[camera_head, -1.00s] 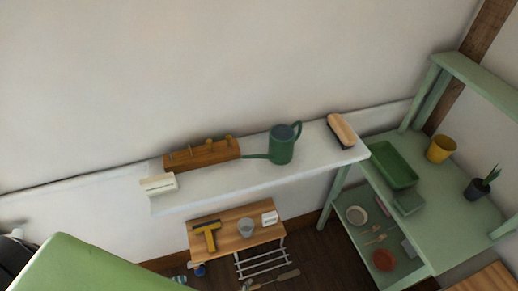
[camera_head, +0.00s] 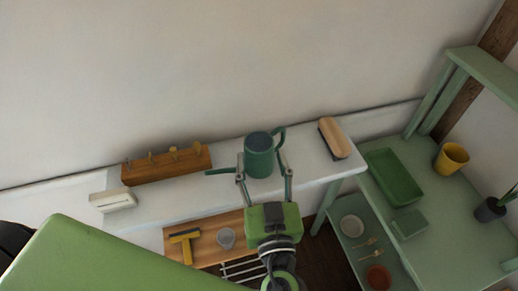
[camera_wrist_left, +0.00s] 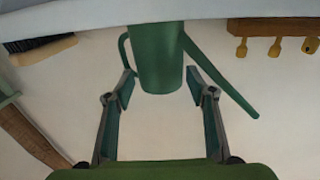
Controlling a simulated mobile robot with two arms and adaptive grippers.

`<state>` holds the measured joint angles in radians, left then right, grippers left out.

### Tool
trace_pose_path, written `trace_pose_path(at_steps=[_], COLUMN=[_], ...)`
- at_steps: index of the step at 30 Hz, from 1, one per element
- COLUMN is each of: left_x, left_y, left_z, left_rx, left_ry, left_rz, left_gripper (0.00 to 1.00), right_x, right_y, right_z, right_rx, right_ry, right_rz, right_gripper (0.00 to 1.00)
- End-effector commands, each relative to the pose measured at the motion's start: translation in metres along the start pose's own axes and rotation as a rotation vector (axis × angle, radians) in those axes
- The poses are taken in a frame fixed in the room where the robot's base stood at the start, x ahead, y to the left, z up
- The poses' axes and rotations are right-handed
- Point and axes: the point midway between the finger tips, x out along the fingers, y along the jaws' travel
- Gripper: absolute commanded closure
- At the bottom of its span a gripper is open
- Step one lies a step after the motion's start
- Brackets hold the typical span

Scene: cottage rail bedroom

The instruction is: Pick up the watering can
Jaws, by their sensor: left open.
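The dark green watering can (camera_head: 259,160) stands upright on the white shelf (camera_head: 318,176). Its spout points left and its handle is on the right in the head view. My left gripper (camera_head: 263,172) is open at the front of the can, with one finger on each side of its body. In the left wrist view the picture is upside down. The can (camera_wrist_left: 158,60) shows ahead between the open fingers (camera_wrist_left: 160,82), with its spout to the right. I cannot tell whether the fingers touch it. My right gripper is not in view.
A wooden peg rack (camera_head: 168,165) and a cream block (camera_head: 113,200) are left of the can; a wooden brush (camera_head: 335,139) is to the right. Below is a small wooden table (camera_head: 208,252). A green shelf unit (camera_head: 432,211) holds a green tray (camera_head: 393,178) and yellow pot (camera_head: 451,158).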

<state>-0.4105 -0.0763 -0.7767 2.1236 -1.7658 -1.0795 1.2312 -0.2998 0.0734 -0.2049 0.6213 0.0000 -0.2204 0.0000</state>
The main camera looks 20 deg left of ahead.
Motion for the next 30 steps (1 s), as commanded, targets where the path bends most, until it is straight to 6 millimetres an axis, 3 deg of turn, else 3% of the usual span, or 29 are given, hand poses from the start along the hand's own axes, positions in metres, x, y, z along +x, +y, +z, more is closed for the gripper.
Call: trace_pose_path(at_steps=[6,11,18,28,30], left_x=[0.026,0.04,0.076,0.083,0.083], left_y=[0.0,0.001,0.001,0.001,0.001], left_z=[-0.001,-0.002,-0.002,0.002,0.001], left_rx=[0.002,0.004,0.006,0.003,0.003], left_ry=[0.0,0.002,0.001,-0.001,-0.001], left_rz=[0.001,0.001,0.002,0.002,0.002], left_gripper=[0.49,0.49,0.49,0.49,0.67], right_x=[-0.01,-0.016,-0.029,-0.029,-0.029], right_y=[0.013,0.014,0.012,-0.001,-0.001], right_z=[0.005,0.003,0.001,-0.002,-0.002], right_rx=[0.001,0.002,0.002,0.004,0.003], right_ry=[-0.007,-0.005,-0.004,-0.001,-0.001], right_rz=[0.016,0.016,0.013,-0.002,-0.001], right_gripper=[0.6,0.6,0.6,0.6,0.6])
